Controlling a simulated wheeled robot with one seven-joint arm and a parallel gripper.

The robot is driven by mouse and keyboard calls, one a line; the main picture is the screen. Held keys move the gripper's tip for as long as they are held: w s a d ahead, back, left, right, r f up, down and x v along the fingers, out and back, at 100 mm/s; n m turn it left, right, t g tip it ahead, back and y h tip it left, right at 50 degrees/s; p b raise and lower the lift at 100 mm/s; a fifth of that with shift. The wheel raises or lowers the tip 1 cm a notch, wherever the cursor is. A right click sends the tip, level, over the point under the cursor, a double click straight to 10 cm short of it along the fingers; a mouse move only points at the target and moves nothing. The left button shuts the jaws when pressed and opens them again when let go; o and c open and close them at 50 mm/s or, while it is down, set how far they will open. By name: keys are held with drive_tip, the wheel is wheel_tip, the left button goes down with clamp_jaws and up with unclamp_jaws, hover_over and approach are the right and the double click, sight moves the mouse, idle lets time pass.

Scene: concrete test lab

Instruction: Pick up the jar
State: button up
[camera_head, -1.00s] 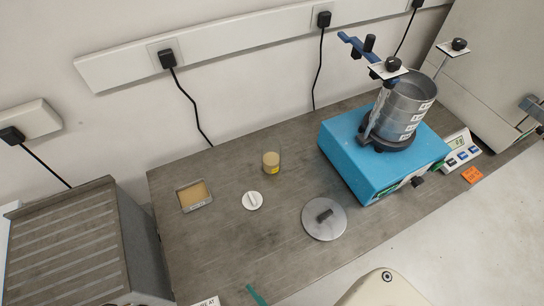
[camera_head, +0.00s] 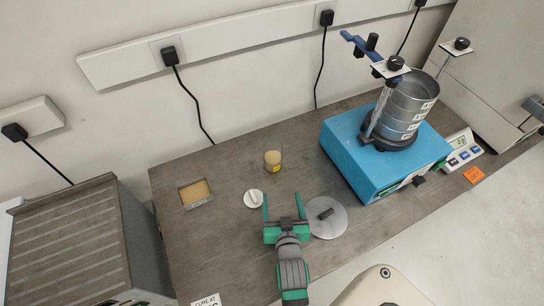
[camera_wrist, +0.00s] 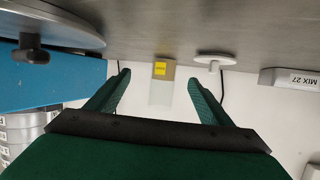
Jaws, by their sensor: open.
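The jar (camera_head: 272,161) is a small clear container with tan contents and a yellow label, standing upright on the grey bench. It also shows in the wrist view (camera_wrist: 161,91), beyond and between my fingers. My gripper (camera_head: 282,201) is green with a dark palm and comes in from the bench's front side. Its fingers are apart and empty, pointing toward the jar, with a gap between the fingertips and the jar in the head view. A white round lid with a raised grip (camera_head: 253,199) lies in front of the jar, close by the left fingertip in the head view.
A grey metal disc with a black handle (camera_head: 329,219) lies right of my gripper. A blue sieve shaker (camera_head: 353,163) carrying stacked metal sieves (camera_head: 406,108) stands farther right. A shallow tray of tan material (camera_head: 196,194) lies left. Bare bench (camera_head: 213,240) separates these.

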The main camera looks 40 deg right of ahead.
approach(276, 166)
drive_tip(key=shift+w+d+f+n+y, duration=0.2)
drive_tip(key=shift+w+d, duration=0.15)
drive_tip(key=shift+d, duration=0.2)
drive_tip(key=shift+w+d+f+n+y, duration=0.1)
drive_tip(key=shift+w+d+f+y, duration=0.15)
drive_tip(key=shift+d, duration=0.25)
drive_tip(key=shift+w, duration=0.4)
drive_tip(key=x, duration=0.5)
drive_tip(key=shift+w, duration=0.1)
drive_tip(key=shift+a+x, duration=0.15)
drive_tip(key=shift+x, duration=1.3)
drive_tip(key=shift+a+x, duration=0.2)
drive_tip(key=shift+x, duration=1.2)
drive_tip(key=shift+w, duration=0.2)
drive_tip(key=c, duration=1.5)
